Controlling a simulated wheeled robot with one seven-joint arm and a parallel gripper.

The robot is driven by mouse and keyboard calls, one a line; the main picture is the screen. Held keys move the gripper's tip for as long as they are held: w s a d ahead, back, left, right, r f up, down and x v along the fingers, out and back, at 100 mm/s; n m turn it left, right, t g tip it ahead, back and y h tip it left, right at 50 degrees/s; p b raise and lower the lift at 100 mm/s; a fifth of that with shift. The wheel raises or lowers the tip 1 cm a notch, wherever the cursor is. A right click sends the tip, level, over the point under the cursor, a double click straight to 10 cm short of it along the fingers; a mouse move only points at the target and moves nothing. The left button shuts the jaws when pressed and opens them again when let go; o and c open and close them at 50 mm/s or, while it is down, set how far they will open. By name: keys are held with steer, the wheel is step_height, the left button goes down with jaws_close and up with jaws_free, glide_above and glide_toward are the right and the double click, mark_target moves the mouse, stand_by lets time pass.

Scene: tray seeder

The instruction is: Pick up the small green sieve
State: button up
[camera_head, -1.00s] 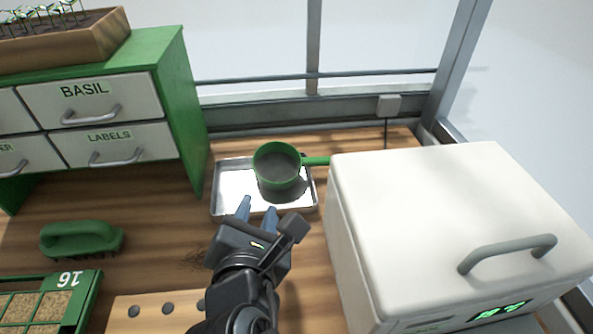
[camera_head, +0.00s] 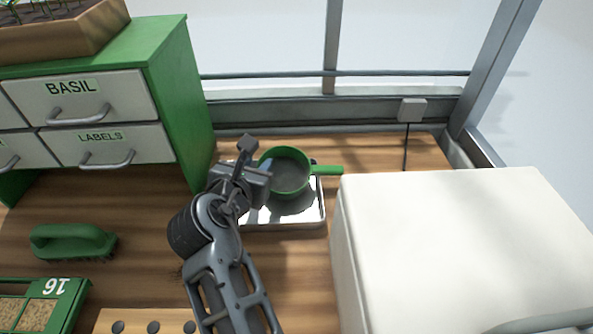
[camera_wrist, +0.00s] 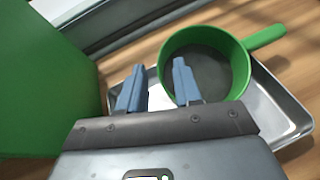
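The small green sieve (camera_head: 287,171) sits at the metal tray (camera_head: 290,221), its handle pointing right toward the white box. In the wrist view the sieve (camera_wrist: 238,66) is a round green rim with a grey mesh, its handle toward the upper right. My gripper (camera_wrist: 157,82) is open, its two blue fingers apart with nothing between them. The right finger is close to the sieve's left rim; I cannot tell whether they touch. In the head view my gripper (camera_head: 253,180) is over the tray's left part, and its fingers are mostly hidden.
A green drawer cabinet (camera_head: 172,95) stands close on the left, and a white box (camera_head: 440,235) stands on the right. A green brush (camera_head: 72,241) lies at the left. The window rail (camera_head: 300,112) runs behind.

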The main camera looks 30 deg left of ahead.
steer(key=shift+x, duration=1.1)
steer(key=shift+c, duration=0.5)
jaws_close()
